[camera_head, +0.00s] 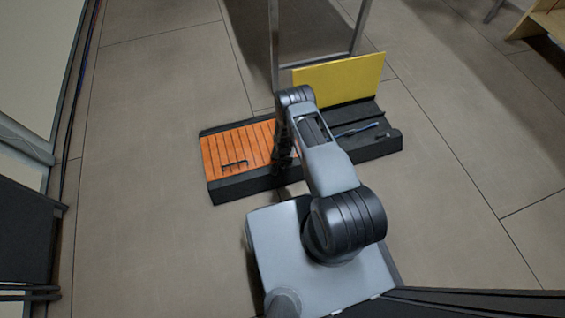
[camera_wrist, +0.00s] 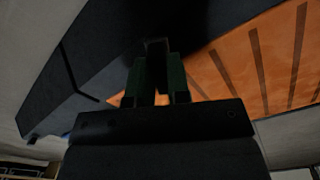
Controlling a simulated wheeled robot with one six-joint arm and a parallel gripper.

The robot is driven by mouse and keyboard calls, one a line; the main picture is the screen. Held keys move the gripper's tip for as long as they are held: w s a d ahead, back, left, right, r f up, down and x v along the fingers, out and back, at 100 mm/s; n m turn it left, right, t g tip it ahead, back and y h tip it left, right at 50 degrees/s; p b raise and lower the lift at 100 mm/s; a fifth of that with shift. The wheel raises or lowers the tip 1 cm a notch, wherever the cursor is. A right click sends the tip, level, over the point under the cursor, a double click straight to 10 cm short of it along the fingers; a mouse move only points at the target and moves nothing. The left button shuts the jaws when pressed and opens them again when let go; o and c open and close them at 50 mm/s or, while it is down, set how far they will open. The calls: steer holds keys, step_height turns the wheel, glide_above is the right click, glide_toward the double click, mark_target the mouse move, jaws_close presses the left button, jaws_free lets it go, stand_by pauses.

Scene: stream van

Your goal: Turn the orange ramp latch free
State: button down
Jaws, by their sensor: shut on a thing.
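The orange ramp (camera_head: 236,147) is a ribbed panel in the left part of a low black floor unit (camera_head: 250,186). A dark handle (camera_head: 234,163) lies on its front part. My gripper (camera_head: 281,166) is down at the panel's right end, mostly hidden by my arm. In the wrist view my gripper (camera_wrist: 160,90) is shut on a dark, narrow piece (camera_wrist: 157,48), which seems to be the ramp latch. It sits beside the ramp's orange slats (camera_wrist: 230,65). Shadow hides its colour, and I cannot tell how far it is turned.
A yellow panel (camera_head: 340,80) stands upright behind the unit's right part. A blue, pen-like thing (camera_head: 357,130) lies on that part. A metal frame (camera_head: 274,50) rises behind the unit. Cables (camera_head: 72,130) run along the left wall. The tiled floor left of the unit is clear.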

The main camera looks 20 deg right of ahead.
steer(key=m+b, duration=0.2)
steer(key=m, duration=0.4)
steer(key=shift+d+f+m, duration=0.1)
steer(key=shift+m, duration=0.2)
steer(key=m, duration=0.2)
steer(key=m+b, duration=0.1)
steer(key=m, duration=0.2)
steer(key=shift+s+m+b, duration=0.25)
steer(key=shift+m+b, duration=0.15)
steer(key=shift+d, duration=0.1)
steer(key=c, duration=1.1)
jaws_free()
step_height(320, 180, up, 14)
steer(key=p, duration=0.6)
